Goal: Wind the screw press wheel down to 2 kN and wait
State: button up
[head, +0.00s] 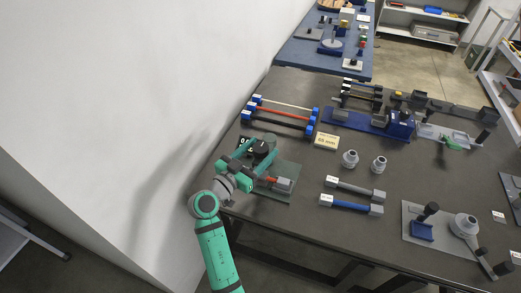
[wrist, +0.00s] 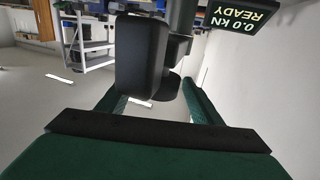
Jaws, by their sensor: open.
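The screw press (head: 262,147) stands at the near left of the dark bench in the head view, partly hidden by my arm. Its dark wheel shows in the wrist view as a black rounded part (wrist: 142,58) close in front of my gripper (wrist: 152,95). My gripper's green fingers are apart, one on each side of that black part; I cannot tell whether they touch it. The press display (wrist: 244,20) appears upside down and reads 0.0 kN READY. In the head view my gripper (head: 248,160) is at the press, its fingers hard to make out.
A reddish cable piece with a grey end block (head: 282,184) lies by the press on a grey-green plate. A white wall is close left.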

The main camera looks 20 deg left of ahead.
jog(key=v, duration=1)
jog(key=shift+s, duration=0.25)
jog(key=shift+a, duration=0.1)
